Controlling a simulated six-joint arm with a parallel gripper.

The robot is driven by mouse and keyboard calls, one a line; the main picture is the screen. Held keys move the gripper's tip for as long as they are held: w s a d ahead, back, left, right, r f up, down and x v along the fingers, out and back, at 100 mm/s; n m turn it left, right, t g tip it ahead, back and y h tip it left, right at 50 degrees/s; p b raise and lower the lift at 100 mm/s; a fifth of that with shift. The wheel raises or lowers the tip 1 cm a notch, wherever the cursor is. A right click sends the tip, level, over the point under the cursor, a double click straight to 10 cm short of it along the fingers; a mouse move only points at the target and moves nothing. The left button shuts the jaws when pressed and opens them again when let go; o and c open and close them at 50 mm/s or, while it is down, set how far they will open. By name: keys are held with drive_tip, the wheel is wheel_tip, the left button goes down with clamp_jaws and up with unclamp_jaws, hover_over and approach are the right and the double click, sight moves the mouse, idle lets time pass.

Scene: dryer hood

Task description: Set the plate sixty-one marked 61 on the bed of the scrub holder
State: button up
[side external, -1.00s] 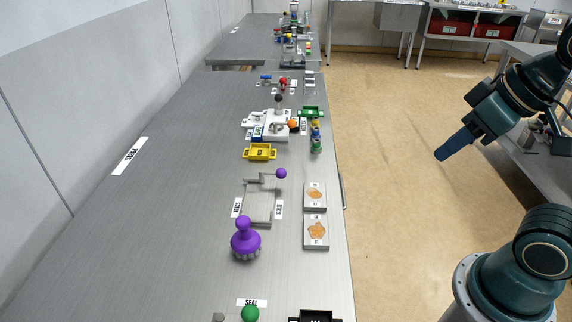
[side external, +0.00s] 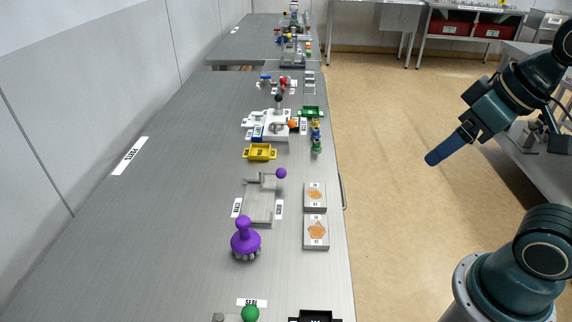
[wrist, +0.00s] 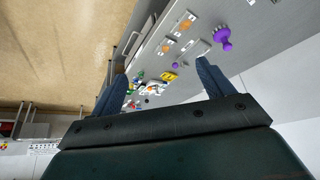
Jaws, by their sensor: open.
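Two pale grey plates with orange-brown patches lie flat near the table's right edge: the far plate (side external: 315,195) and the near plate (side external: 316,231). Their marks are too small to read, so I cannot tell which is 61. Left of them is a grey tray-like frame (side external: 259,207) with a purple ball (side external: 281,173) on its arm, apparently the scrub holder; its bed looks bare. A purple knobbed brush (side external: 245,240) stands in front of it. My gripper (side external: 432,159) is open and empty, over the floor right of the table. Both fingers show in the wrist view (wrist: 160,85).
Farther along the table are a yellow tray (side external: 260,152), a white fixture (side external: 276,125), a green tray (side external: 311,112) and small coloured pieces. A green ball (side external: 250,313) and a black tray (side external: 315,318) are at the near end.

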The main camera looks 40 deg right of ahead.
drive_tip(key=w+a+f+m+g, duration=0.3)
drive_tip(key=w+f, duration=0.4)
drive_tip(key=w, duration=0.3)
drive_tip(key=w+a+f+m+g+y, duration=0.1)
drive_tip(key=w+a+f+m+g, duration=0.2)
drive_tip(key=w+f, duration=0.5)
drive_tip(key=w+a+m, duration=0.1)
drive_tip(key=w+m, duration=0.1)
drive_tip(key=shift+w+a+f+m+g, duration=0.2)
drive_tip(key=shift+w+m+g, duration=0.1)
drive_tip(key=shift+m, duration=0.1)
hover_over(316, 229)
drive_tip(key=f, duration=0.7)
drive_tip(key=shift+w+d+f, duration=0.2)
drive_tip(key=shift+w+f, duration=0.1)
drive_tip(key=shift+f, duration=0.5)
drive_tip(key=shift+s+a+f, duration=0.1)
drive_tip(key=shift+f, duration=1.2)
drive_tip(key=shift+s+f, duration=0.1)
drive_tip(key=shift+f, duration=1.15)
